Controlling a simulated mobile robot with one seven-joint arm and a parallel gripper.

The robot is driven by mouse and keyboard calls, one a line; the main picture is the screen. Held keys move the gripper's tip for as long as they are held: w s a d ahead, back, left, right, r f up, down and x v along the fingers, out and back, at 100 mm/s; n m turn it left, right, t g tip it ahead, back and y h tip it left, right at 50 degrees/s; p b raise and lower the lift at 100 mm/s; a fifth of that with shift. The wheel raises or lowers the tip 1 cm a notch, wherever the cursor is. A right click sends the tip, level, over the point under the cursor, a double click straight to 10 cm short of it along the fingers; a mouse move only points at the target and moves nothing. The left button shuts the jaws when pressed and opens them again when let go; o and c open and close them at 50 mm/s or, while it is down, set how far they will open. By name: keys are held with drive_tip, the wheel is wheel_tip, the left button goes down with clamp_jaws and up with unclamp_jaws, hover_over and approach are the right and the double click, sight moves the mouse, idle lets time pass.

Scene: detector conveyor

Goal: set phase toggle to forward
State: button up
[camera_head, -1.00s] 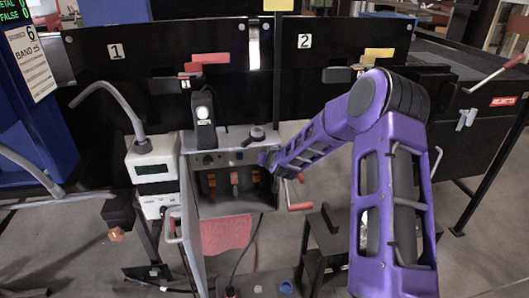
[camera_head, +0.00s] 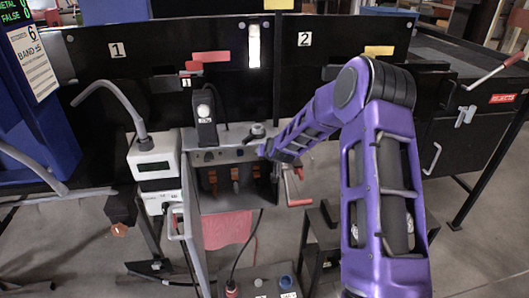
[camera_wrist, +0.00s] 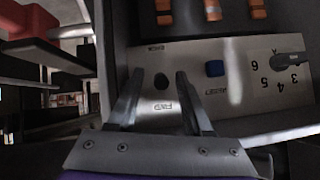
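The grey control panel (camera_wrist: 240,60) fills the right of the wrist view. It carries a small dark round part (camera_wrist: 161,82), possibly the phase toggle, above an upside-down label that seems to read FWD. A blue button (camera_wrist: 214,68) lies to its right, marked RESET. My gripper (camera_wrist: 160,73) is open, its two fingers on either side of the dark part. I cannot tell whether they touch it, or which way the toggle points. In the head view, the end of my arm (camera_head: 266,150) is at the right end of the panel (camera_head: 228,156).
A numbered rotary knob (camera_wrist: 288,60) sits further right on the panel. Orange parts (camera_wrist: 212,10) stand in the open cabinet. A white meter (camera_head: 155,160) is left of the cabinet. A red-handled crank (camera_head: 298,202) hangs below my arm. A lower box (camera_head: 262,283) holds a blue button.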

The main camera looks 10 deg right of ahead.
drive_tip(key=shift+s+r, duration=0.1)
drive_tip(key=shift+r, duration=0.05)
drive_tip(key=v, duration=1.7)
drive_tip(key=shift+r, duration=0.1)
